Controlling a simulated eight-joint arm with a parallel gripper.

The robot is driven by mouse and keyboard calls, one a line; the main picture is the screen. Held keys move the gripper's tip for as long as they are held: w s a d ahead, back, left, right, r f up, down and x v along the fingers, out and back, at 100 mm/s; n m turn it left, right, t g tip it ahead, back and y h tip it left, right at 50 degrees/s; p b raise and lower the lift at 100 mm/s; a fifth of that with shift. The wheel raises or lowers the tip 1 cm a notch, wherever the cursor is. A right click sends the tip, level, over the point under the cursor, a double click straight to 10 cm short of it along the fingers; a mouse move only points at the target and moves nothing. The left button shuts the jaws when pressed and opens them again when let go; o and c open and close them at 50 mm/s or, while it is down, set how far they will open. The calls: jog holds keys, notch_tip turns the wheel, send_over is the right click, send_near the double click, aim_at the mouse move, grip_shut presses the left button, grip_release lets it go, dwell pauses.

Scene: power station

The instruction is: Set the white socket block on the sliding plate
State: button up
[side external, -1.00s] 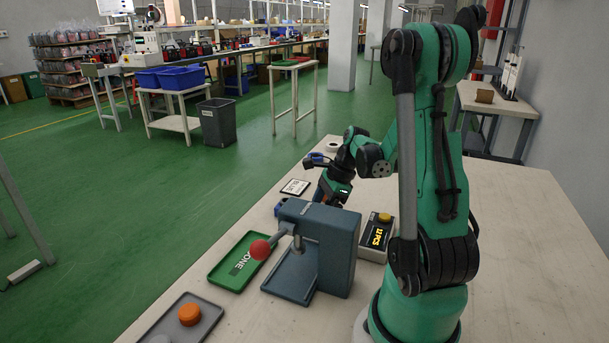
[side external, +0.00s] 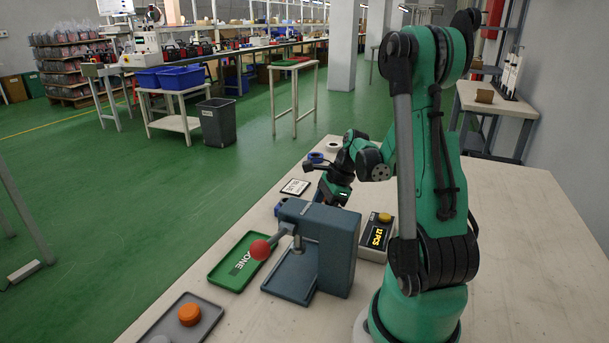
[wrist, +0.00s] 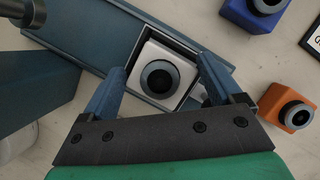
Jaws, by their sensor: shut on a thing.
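The white socket block (wrist: 178,60), with a dark round socket on top, sits between the fingers of my gripper (wrist: 161,68) in the wrist view. My gripper is shut on it. The block is over or in a dark-edged square recess of the blue-grey sliding plate (wrist: 98,22); I cannot tell whether it rests on the bottom. In the side view my gripper is behind the press (side external: 330,240), which hides its fingertips, the white block and the recess.
A blue socket block (wrist: 240,14) and an orange one (wrist: 272,98) lie close on the right in the wrist view. The press has a red-knobbed lever (side external: 260,250). A green tray (side external: 222,278), a grey tray (side external: 205,325) and a counter box (side external: 376,248) stand around it.

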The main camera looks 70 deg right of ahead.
jog(key=shift+f, duration=0.3)
jog(key=o, duration=1)
jog(key=shift+o, duration=0.2)
jog(key=v, duration=0.5)
jog(key=shift+w+r, duration=0.15)
jog(key=shift+r, duration=0.15)
jog(key=w+a+r+n+t+h, duration=0.1)
jog(key=w+a+r+n+t, duration=0.15)
jog(key=w+a+n, duration=0.5)
jog(key=w+a+r+n+t+h, duration=0.1)
jog(key=w+a+r+n+h, duration=0.2)
jog(key=a+n, duration=0.85)
jog(key=s+a+n, duration=0.1)
jog(key=n, duration=0.2)
jog(key=s+n, duration=0.1)
jog(key=n, duration=0.2)
jog(key=s+a+n+y, duration=0.1)
jog(key=n, duration=0.2)
jog(key=shift+s+a+r, duration=0.2)
jog(key=shift+s+a, duration=0.1)
jog(key=shift+a, duration=0.05)
